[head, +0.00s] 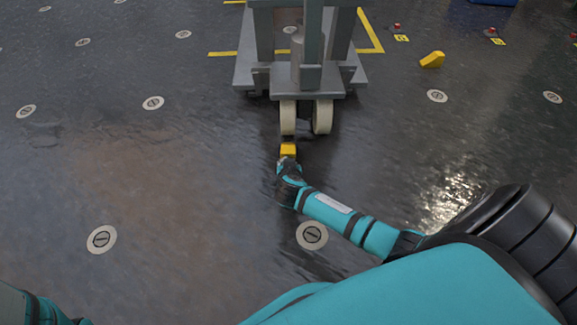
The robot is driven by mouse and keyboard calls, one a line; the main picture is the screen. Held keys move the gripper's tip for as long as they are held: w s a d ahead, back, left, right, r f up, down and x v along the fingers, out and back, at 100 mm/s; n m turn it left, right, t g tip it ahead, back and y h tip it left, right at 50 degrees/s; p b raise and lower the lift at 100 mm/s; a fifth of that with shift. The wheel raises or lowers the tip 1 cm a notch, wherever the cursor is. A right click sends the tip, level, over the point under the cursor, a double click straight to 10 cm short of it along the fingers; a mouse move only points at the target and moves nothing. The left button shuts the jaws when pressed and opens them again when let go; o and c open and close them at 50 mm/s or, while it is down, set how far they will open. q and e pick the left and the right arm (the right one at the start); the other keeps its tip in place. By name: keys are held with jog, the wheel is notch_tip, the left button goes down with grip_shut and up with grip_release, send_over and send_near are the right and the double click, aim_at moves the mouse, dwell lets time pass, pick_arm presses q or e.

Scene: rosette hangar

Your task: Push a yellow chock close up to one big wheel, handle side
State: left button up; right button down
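A grey metal cart (300,78) stands at the top middle on two pale wheels, the left wheel (288,117) and the right wheel (322,117). A small yellow chock (288,150) is on the floor just in front of the left wheel, with a narrow strip of floor showing between them. My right gripper (287,163) is right behind the chock on the near side. Its fingers are too small and hidden to tell whether they hold it. Another yellow chock (432,60) lies on the floor to the right of the cart. My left gripper is out of view.
The dark, shiny floor has several round pale discs, one (312,235) beside my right forearm. Yellow floor lines (371,32) run around the cart. Small red-topped items (491,32) stand at the upper right, near a blue object (493,2). The left floor is clear.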

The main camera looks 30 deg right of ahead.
jog(key=shift+w+d, duration=0.35)
jog(key=shift+w, duration=0.25)
jog(key=shift+w+d, duration=0.2)
jog(key=shift+w, duration=0.1)
jog(key=shift+w+b, duration=0.1)
jog(key=shift+b, duration=0.2)
jog(key=p+v, duration=0.3)
jog(key=shift+p+v, duration=0.95)
jog(key=shift+v, duration=0.45)
jog(key=shift+f, duration=0.15)
